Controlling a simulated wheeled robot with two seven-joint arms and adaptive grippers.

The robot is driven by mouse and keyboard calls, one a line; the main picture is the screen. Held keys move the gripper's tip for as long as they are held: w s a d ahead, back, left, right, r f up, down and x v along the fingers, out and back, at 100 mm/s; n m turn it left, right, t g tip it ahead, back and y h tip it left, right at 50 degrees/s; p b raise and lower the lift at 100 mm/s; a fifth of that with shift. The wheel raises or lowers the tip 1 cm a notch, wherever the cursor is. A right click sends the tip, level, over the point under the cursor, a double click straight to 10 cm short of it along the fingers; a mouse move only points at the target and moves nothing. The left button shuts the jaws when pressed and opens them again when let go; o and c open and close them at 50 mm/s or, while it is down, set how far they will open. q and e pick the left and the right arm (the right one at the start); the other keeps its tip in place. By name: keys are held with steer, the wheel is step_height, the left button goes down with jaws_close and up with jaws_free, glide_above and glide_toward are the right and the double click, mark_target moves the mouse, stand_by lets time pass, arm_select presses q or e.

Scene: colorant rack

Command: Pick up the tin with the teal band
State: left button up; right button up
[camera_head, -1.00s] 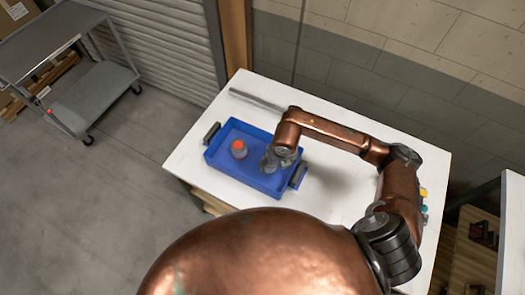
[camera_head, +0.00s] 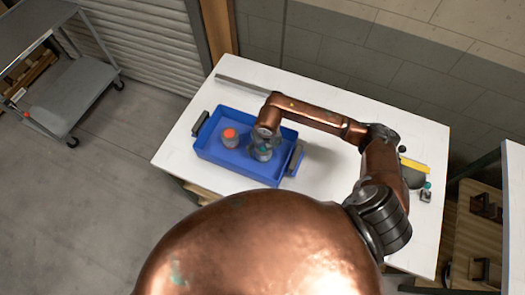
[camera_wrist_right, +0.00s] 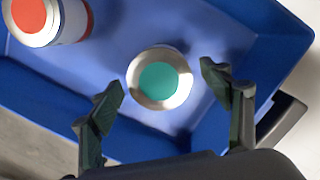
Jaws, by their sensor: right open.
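The tin with the teal top (camera_wrist_right: 160,82) stands upright in the blue tray (camera_wrist_right: 110,70), seen from above in the right wrist view. Its band is hardly visible from this angle. In the head view the tin (camera_head: 262,154) shows partly below my right gripper (camera_head: 266,142). In the wrist view, my right gripper (camera_wrist_right: 162,92) is open, with one finger on each side of the tin and visible gaps to it. I cannot tell how far the fingertips are above the tray floor. My left gripper is not in view.
A tin with an orange-red top (camera_head: 230,138) stands in the tray, left of the teal one. The tray has dark handles (camera_head: 295,160) at both ends and rests on a white table (camera_head: 325,175). Small items (camera_head: 425,192) lie at the table's right side.

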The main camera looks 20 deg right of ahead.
step_height(320, 180, down, 2)
steer(key=shift+w+f, duration=0.1)
steer(key=shift+f, duration=0.1)
steer(key=shift+w+f, duration=0.1)
steer(key=shift+f, duration=0.4)
steer(key=c, duration=1.1)
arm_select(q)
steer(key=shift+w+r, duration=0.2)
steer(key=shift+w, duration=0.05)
arm_select(e)
steer(key=c, duration=0.4)
steer(key=shift+o, duration=0.2)
